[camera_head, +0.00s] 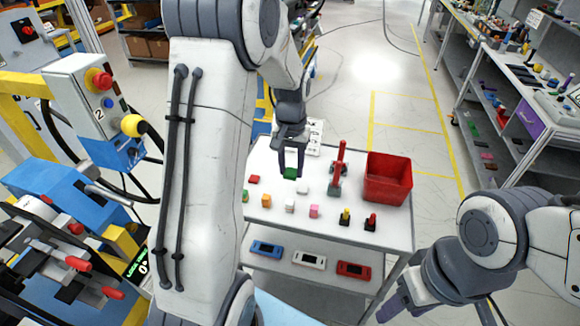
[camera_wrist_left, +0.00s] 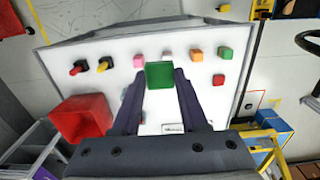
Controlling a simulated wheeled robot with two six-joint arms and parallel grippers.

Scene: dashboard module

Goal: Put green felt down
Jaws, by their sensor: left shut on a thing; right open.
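The green felt (camera_head: 290,173) is a small dark green piece between the fingertips of my left gripper (camera_head: 291,165), which is shut on it over the white table (camera_head: 386,238). In the left wrist view the green felt (camera_wrist_left: 160,75) shows as a green square at the ends of my left gripper's fingers (camera_wrist_left: 158,92). Whether it touches the tabletop is hard to tell. My right gripper (camera_head: 405,303) is low at the right, open, beside the table and away from the objects.
A red bin (camera_head: 388,178) stands at the table's back right, beside a red upright tool (camera_head: 338,165). Small coloured blocks, including a pink one (camera_head: 314,211), stand near the felt. The lower shelf holds coloured modules (camera_head: 310,259).

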